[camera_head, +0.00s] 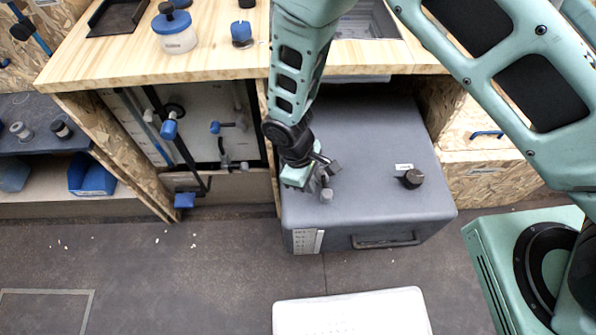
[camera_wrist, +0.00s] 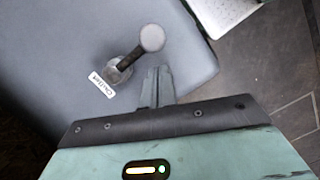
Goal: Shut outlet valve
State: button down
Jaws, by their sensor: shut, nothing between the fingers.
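The outlet valve (camera_wrist: 130,58) sits on the top of a grey tank (camera_head: 375,130). In the wrist view it is a round metal base with a dark lever ending in a pale round knob, and a white label beside the base appears to read "OUTLET". In the head view the valve's knob (camera_head: 326,195) shows just below my gripper (camera_head: 322,178), which hides part of the valve. In the wrist view my gripper (camera_wrist: 158,85) is shut and empty, its fingertips close beside the lever. I cannot tell whether they touch it.
A black knob (camera_head: 411,179) with a white label stands on the tank, right of the valve. A wooden worktop (camera_head: 230,62) overhangs the tank's back. A panel with pipes and blue-handled valves (camera_head: 169,129) is at the left. A white box (camera_head: 352,314) stands on the floor in front.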

jog(key=shift+s+d, duration=0.25)
jog(key=shift+d, duration=0.2)
